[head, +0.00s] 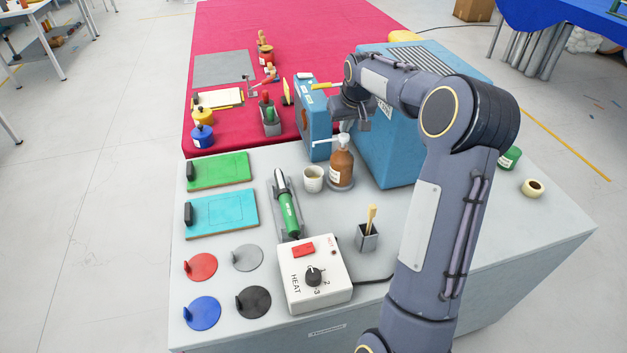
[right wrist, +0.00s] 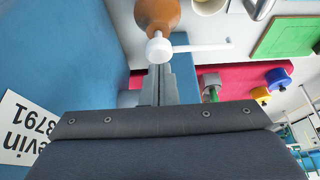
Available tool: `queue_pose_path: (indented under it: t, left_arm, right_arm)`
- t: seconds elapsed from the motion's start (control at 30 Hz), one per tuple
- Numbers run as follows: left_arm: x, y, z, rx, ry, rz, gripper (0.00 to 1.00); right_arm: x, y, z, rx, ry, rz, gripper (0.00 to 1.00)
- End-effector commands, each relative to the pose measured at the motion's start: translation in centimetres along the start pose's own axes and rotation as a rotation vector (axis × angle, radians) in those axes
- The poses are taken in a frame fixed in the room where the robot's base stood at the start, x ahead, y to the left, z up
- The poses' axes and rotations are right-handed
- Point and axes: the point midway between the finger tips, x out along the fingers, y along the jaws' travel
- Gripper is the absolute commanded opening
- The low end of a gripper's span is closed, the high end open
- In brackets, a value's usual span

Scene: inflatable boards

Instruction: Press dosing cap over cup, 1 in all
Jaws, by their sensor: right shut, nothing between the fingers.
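A brown bottle (head: 341,168) with a white dosing cap (head: 344,141) stands upright on the grey table. The cap's white spout points left, toward the side where a small pale cup (head: 313,179) stands. My right gripper (head: 347,124) is shut and empty, just above the cap in the head view. In the right wrist view its closed fingers (right wrist: 158,80) come close to the white cap (right wrist: 158,48); I cannot tell whether they touch. The bottle (right wrist: 157,12) and part of the cup (right wrist: 209,5) also show there. My left gripper is not in view.
Blue boxes (head: 385,150) stand close behind and right of the bottle. A green-handled tool (head: 289,212) lies left of the cup, near a white heat control box (head: 316,272). A small holder (head: 367,238) stands in front. Green (head: 218,170) and turquoise boards lie left.

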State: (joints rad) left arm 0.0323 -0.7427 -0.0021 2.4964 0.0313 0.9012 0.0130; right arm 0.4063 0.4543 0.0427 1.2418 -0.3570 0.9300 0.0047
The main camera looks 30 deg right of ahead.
Motion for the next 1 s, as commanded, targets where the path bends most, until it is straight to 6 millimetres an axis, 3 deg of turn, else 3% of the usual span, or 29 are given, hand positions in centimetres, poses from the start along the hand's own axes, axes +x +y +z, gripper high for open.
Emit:
queue_pose_path:
  t: [0.67, 1.0]
  left_arm:
    - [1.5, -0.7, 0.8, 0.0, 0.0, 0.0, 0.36]
    - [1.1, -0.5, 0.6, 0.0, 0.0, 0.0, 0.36]
  right_arm:
    - [2.5, -0.1, 1.1, -0.001, -0.002, -0.001, 0.0]
    - [2.0, -0.1, 0.9, -0.001, -0.006, -0.001, 0.0]
